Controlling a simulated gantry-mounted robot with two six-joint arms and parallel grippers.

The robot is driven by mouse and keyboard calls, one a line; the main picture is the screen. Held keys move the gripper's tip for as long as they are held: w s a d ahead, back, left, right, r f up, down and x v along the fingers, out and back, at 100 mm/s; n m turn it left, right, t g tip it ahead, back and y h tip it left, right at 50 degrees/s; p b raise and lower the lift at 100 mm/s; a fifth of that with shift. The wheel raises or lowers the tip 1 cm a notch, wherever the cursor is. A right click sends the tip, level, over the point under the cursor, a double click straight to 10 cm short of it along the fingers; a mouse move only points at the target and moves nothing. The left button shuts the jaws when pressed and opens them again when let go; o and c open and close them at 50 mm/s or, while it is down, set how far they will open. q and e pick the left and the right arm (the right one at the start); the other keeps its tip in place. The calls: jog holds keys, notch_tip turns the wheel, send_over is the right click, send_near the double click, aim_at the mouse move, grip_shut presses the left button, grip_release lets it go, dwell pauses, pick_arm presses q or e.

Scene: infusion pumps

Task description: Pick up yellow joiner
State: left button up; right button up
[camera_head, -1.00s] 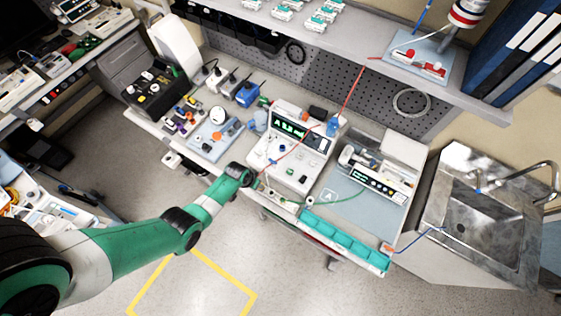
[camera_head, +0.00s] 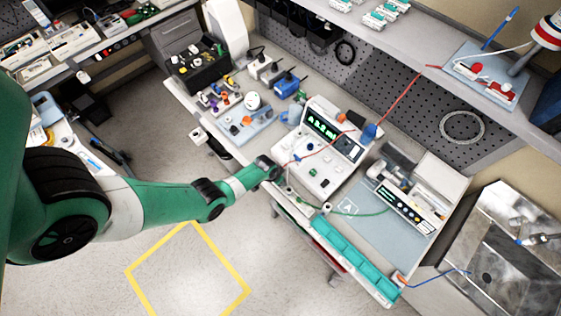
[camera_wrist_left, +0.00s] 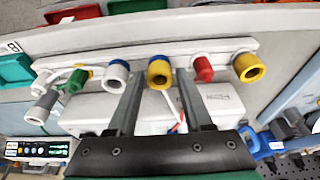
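In the left wrist view, several coloured joiners sit in a row on a white rail (camera_wrist_left: 140,55). A yellow joiner with a blue collar (camera_wrist_left: 159,74) lies in line with the gap between the fingers of my left gripper (camera_wrist_left: 160,88). The fingers are apart, one on each side of it; I cannot tell whether they touch it. A second yellow joiner (camera_wrist_left: 249,68) with a pale collar is further right, outside the fingers. In the head view my left gripper (camera_head: 272,170) is at the bench's front edge, too small to show the joiners. My right gripper is not in view.
A red joiner (camera_wrist_left: 203,70) is just right of the fingers, and a white-and-blue one (camera_wrist_left: 117,75) just left. In the head view, an infusion pump (camera_head: 328,135) stands behind the gripper. Teal bins (camera_head: 350,258) line the bench front to the right. A sink (camera_head: 500,250) is far right.

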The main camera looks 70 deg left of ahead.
pick_arm(q)
grip_shut()
